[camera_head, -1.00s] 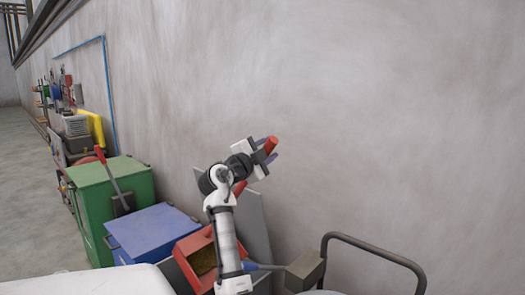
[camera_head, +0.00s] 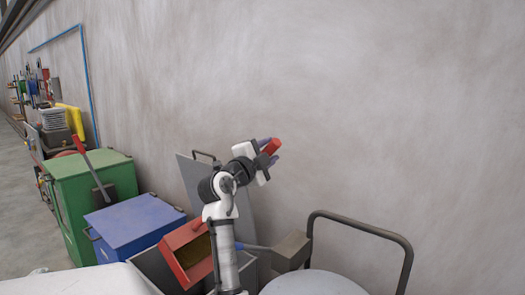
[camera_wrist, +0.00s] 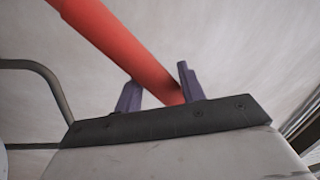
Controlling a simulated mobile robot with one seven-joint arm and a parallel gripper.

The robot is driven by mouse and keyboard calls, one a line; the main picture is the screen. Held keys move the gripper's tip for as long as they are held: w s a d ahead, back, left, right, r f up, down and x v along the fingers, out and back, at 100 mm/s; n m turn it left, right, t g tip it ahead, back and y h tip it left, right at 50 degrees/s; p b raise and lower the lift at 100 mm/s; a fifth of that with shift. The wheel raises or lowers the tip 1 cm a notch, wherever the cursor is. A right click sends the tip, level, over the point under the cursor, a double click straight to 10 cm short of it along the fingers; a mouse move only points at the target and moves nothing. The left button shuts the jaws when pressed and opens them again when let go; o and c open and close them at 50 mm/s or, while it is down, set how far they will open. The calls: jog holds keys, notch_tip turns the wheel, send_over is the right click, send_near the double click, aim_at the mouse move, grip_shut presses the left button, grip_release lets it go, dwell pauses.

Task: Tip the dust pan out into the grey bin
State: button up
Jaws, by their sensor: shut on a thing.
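The dust pan (camera_head: 180,241) is a red box-shaped scoop at the lower middle of the head view, tilted, with brownish matter at its open side. It appears over the grey bin (camera_head: 150,267), whose lid (camera_head: 192,172) stands raised against the wall. My arm hides part of the pan and bin. My gripper (camera_head: 269,149), above and right of the pan, is shut on a red handle, which also shows in the wrist view (camera_wrist: 110,35) between the fingers (camera_wrist: 158,92). The link between handle and pan is mostly hidden. Whether anything has fallen into the bin cannot be seen.
A blue bin (camera_head: 135,226) and a green bin (camera_head: 75,192) stand left of the grey bin. A red-handled tool (camera_head: 88,158) is at the green bin. The wall runs close behind.

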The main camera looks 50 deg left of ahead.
jog(key=shift+o, duration=0.2)
jog(key=w+d+f+m+b, duration=0.2)
jog(key=d+f+b, duration=0.4)
jog(key=d+f, duration=0.2)
jog(key=shift+f, duration=0.25)
jog(key=shift+w+d+f+m+t+h+b, duration=0.1)
jog(key=shift+w+d+f+m+b, duration=0.25)
jog(key=shift+d+f+b, duration=0.7)
jog(key=shift+w+d+f+m+t+h+b, duration=0.15)
jog(key=shift+d+f+m+b, duration=0.25)
jog(key=shift+d+f, duration=1.2)
jog(key=shift+w+d+f+m+t+h+b, duration=0.1)
jog(key=shift+w+d+f+m+b, duration=0.45)
jog(key=shift+d+f, duration=0.75)
jog(key=shift+s+d+f, duration=0.15)
jog(key=shift+d+f, duration=0.1)
jog(key=shift+f, duration=0.1)
jog(key=shift+r, duration=0.1)
